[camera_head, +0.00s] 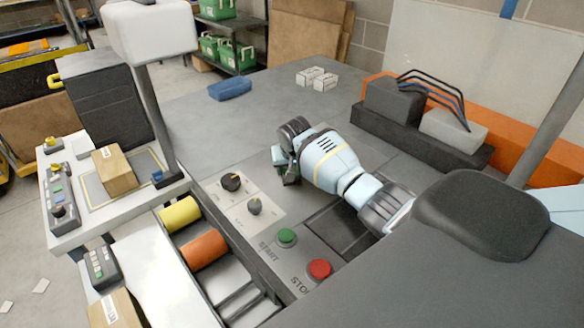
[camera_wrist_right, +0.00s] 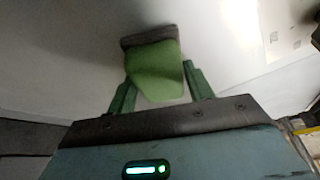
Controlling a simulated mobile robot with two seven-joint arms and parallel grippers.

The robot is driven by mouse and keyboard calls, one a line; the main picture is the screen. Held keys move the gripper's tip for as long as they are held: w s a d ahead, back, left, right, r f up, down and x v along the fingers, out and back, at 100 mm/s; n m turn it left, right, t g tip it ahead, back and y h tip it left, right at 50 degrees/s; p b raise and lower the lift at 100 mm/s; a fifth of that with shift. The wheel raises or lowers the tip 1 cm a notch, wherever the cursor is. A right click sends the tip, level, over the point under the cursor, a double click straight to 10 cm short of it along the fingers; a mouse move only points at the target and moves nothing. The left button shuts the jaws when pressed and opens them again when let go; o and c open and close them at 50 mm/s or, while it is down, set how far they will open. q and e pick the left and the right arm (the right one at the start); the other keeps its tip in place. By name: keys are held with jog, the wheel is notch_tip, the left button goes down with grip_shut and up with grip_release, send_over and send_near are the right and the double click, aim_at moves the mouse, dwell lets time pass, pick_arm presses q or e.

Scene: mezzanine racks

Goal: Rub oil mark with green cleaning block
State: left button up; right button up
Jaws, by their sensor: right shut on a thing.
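My right gripper (camera_wrist_right: 159,84) is shut on the green cleaning block (camera_wrist_right: 155,68), with one green finger on each side of it. The block has a dark grey layer at its far end, against or close to a pale grey surface (camera_wrist_right: 80,50); I cannot tell whether it touches. In the head view my right gripper (camera_head: 284,170) points down over the grey worktop, beside the panel with the dark knobs. The block is mostly hidden there by the hand. I cannot make out an oil mark in either view. My left gripper is not in view.
A green button (camera_head: 287,236) and a red button (camera_head: 320,269) sit near my right forearm. A blue tray (camera_head: 230,88) and small white boxes (camera_head: 317,78) stand farther back. A dark unit with cables (camera_head: 393,100) is at the right. The worktop between is clear.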

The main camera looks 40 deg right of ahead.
jog(key=shift+d, duration=0.1)
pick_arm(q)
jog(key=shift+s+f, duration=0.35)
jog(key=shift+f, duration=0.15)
pick_arm(e)
jog(key=shift+w+d+r, duration=0.1)
jog(key=shift+d, duration=0.9)
jog(key=shift+w+d+r, duration=0.1)
jog(key=shift+d, duration=0.85)
jog(key=shift+d, duration=0.1)
jog(key=shift+w+d+f+b, duration=0.15)
jog(key=shift+d+b, duration=0.2)
jog(key=shift+d, duration=0.4)
jog(key=shift+d+f+b, duration=0.15)
jog(key=shift+d+b, duration=0.15)
jog(key=shift+d, duration=0.45)
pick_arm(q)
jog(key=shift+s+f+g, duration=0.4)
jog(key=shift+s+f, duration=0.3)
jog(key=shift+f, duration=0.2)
pick_arm(e)
jog(key=shift+d+r, duration=0.1)
jog(key=shift+d, duration=0.3)
jog(key=shift+d, duration=0.1)
